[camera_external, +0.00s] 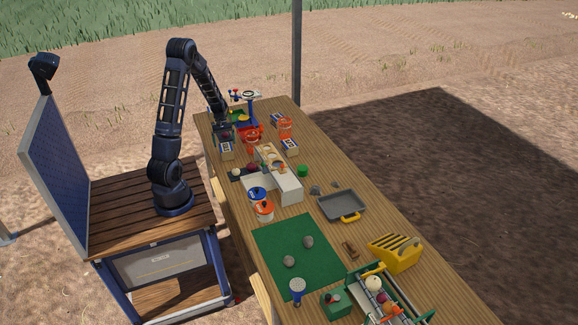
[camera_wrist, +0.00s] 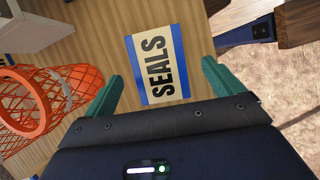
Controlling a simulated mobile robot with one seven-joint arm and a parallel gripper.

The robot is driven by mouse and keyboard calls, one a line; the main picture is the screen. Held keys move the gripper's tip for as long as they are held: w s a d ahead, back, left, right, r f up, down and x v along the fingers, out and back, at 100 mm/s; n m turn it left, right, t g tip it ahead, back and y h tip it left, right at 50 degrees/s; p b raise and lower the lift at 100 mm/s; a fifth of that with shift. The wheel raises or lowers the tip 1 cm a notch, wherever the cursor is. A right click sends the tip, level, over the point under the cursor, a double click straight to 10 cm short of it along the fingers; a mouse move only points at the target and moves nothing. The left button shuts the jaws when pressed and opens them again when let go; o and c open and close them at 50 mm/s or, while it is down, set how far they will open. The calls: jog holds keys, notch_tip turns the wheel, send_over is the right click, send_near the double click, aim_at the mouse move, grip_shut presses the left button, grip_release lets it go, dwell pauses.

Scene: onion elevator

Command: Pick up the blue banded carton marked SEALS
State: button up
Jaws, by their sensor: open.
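The blue banded carton marked SEALS (camera_wrist: 158,66) lies below my gripper in the wrist view, its cream label and black letters facing up between blue bands. My gripper (camera_wrist: 162,72) is open, with one green finger to the left of the carton and one to the right. The carton appears between the fingertips, and I cannot tell how far below them it is. In the external view my gripper (camera_external: 222,123) is over the far left part of the table. A white and blue carton (camera_external: 227,150) stands just below it there; its lettering is too small to read.
Orange mesh baskets (camera_wrist: 38,100) are close to the left finger. A white box (camera_external: 289,190) stands farther along the table (camera_external: 385,240). Another blue and white carton (camera_external: 290,145) is to the right. The table's edge lies right of the carton in the wrist view.

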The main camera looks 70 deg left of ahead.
aim_at(226, 147)
jog(key=shift+x, duration=3)
jog(key=shift+w+a+f, duration=0.1)
jog(key=shift+w+f, duration=0.05)
jog(key=shift+f, duration=0.15)
jog(key=shift+c, duration=0.4)
jog(key=c, duration=1.2)
jog(key=shift+r, duration=0.15)
